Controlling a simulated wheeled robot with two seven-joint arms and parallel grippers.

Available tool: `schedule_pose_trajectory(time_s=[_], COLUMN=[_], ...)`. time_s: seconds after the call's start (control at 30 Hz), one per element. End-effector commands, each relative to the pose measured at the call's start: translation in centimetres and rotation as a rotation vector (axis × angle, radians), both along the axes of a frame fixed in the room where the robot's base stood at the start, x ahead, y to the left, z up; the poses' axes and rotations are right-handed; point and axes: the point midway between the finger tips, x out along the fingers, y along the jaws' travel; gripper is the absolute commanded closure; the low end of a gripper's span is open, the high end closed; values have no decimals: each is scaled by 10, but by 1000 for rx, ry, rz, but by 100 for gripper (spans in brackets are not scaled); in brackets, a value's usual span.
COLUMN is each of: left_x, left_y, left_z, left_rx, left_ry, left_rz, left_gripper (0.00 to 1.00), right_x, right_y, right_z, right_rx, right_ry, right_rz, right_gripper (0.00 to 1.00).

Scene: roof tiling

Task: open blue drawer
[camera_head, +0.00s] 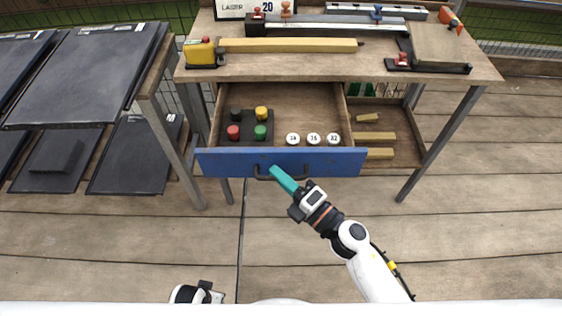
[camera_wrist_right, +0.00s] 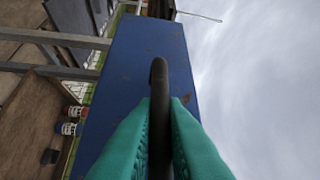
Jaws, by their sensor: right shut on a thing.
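The blue drawer (camera_head: 335,162) under the workbench is pulled out, with its inside showing in the head view. Its dark bar handle (camera_head: 264,177) runs along the blue front. My right gripper (camera_head: 274,170) has teal fingers and is shut on the handle. In the right wrist view the handle (camera_wrist_right: 158,80) stands between the two teal fingers, in front of the blue drawer front (camera_wrist_right: 130,60). My left arm shows only as a small part at the bottom edge of the head view; its fingers are not visible.
The drawer holds a dark tray with coloured knobs (camera_head: 260,132) and several white round discs (camera_head: 313,139). An open compartment with wood blocks (camera_head: 375,137) is to its right. Tools lie on the bench top (camera_head: 300,68). The deck in front is clear.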

Motion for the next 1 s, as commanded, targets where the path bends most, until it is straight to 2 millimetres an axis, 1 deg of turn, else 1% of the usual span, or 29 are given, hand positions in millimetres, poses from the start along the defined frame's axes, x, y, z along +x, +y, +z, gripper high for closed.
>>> schedule_pose_trajectory(time_s=[0.1, 0.2, 0.6, 0.63, 0.7, 0.77, 1.0], left_x=[-1, -1, -1, -1, -1, -1, -1], left_y=[0, 0, 0, 0, 1, 0, 0], left_z=[-2, -3, -3, -3, -3, -3, -3], left_rx=[0, 0, 0, 0, 0, 0, 0], left_ry=[1, 0, -1, -1, -1, -1, 0], left_rz=[0, -1, -1, -1, -1, -1, -1], left_gripper=[56, 56, 56, 56, 56, 56, 56], right_x=[-7, -9, -10, -10, -10, -10, -10], right_y=[-1, -1, -1, -1, -1, -1, 0], right_z=[-1, -1, -1, -1, -1, -1, 0], right_rx=[-2, -2, -2, -2, -2, -1, -1], right_ry=[2, 1, 1, 1, 1, 0, -1], right_rz=[0, 0, -1, -1, -1, -1, 0], right_gripper=[100, 100, 100, 88, 76, 68, 68])
